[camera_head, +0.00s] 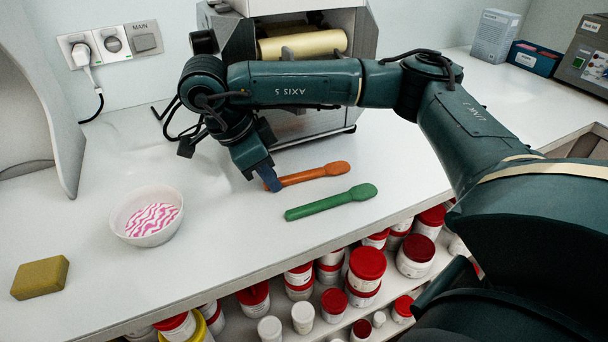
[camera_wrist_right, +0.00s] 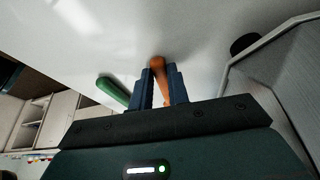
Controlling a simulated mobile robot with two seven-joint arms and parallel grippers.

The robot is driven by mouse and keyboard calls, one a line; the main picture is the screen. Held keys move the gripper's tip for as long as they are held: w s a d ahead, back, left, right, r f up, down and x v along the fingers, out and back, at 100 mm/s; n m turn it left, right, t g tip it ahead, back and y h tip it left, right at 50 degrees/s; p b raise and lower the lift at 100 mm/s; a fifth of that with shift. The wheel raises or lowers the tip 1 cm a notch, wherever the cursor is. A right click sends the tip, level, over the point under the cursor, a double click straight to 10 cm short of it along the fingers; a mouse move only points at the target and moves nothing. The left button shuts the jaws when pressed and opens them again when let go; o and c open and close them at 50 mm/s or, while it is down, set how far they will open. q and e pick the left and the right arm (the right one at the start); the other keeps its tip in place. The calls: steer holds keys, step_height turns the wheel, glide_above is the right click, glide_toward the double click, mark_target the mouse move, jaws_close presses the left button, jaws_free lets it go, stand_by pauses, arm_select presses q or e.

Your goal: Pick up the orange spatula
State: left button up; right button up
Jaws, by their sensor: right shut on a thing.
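The orange spatula (camera_head: 316,174) lies on the white counter in front of the mill, its rounded end to the right. My right gripper (camera_head: 271,182) reaches down to its left, handle end and is shut on it. In the right wrist view the orange handle (camera_wrist_right: 157,66) sits between the two blue fingers of the right gripper (camera_wrist_right: 160,84). I cannot tell whether the spatula touches the counter along its whole length. My left gripper is in neither view.
A green spatula (camera_head: 331,202) lies just in front. A white bowl (camera_head: 128,226) with pink-striped contents and a yellow sponge (camera_head: 40,278) are at the left. The mill (camera_head: 302,47) stands close behind. Red-lidded tubs (camera_head: 367,264) fill shelves below the counter's front edge (camera_head: 250,279).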

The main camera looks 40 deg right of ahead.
jaws_close()
steer(key=shift+r, duration=0.15)
